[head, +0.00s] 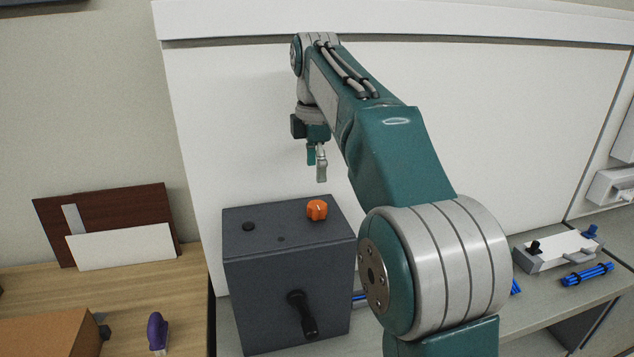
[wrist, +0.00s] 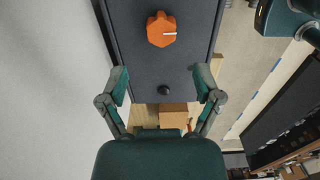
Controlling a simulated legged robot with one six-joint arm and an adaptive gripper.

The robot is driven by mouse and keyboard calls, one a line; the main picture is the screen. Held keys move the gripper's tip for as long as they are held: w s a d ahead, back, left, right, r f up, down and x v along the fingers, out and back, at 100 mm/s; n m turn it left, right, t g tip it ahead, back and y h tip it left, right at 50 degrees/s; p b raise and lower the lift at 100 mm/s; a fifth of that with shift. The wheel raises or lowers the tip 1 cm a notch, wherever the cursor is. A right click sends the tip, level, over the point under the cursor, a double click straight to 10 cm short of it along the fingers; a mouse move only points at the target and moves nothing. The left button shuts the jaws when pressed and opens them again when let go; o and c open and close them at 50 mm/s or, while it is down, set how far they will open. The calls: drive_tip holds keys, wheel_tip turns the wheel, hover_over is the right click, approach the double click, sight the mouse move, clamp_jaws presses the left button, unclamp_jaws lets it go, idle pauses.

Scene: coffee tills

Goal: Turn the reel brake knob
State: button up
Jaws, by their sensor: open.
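The orange lobed knob (head: 317,210) sits on top of a dark grey box (head: 285,275), toward its right rear corner. In the wrist view the knob (wrist: 161,31) shows a white pointer line that points right in the picture. My gripper (head: 317,172) hangs above the knob, fingers down and apart from it. In the wrist view my gripper (wrist: 164,78) is open and empty, with its two fingers spread wide. The knob lies beyond the fingertips there, roughly centred between them.
A small black button (head: 248,227) is on the box top, and a black crank handle (head: 302,313) is on its front. A white panel (head: 250,120) stands behind. A white device (head: 558,250) and blue rods (head: 587,274) lie on the bench at right.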

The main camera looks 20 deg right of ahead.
sight(316, 204)
wheel_tip(316, 204, down, 8)
drive_tip(key=shift+r, duration=0.2)
drive_tip(key=shift+f, duration=0.35)
drive_tip(key=shift+c, duration=0.3)
drive_tip(key=c, duration=0.6)
